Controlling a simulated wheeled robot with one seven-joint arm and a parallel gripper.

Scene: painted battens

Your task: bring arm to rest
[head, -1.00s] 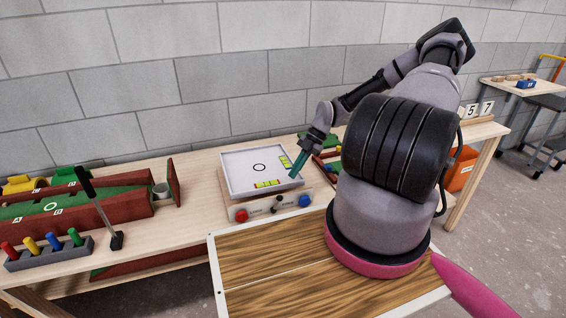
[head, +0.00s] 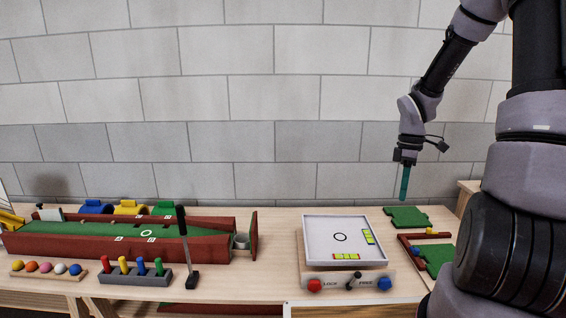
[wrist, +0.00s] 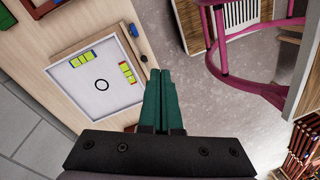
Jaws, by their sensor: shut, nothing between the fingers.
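My gripper (head: 404,182) hangs in the air in the head view, fingers pointing down, above the right part of the table near the wall. Its green fingers are together and empty. The wrist view shows the shut fingers (wrist: 163,100) from behind, with floor and the table edge beyond their tips. My arm stands at the right of the head view, reaching up and over from my body. The gripper touches nothing that I can see.
A white tilt tray (head: 314,232) with a ring and two level vials sits on the table (head: 273,275) below. Green pieces (head: 405,217) lie right of it. A mini-golf lane (head: 90,238), a peg block (head: 135,275) and coloured balls (head: 45,267) fill the left.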

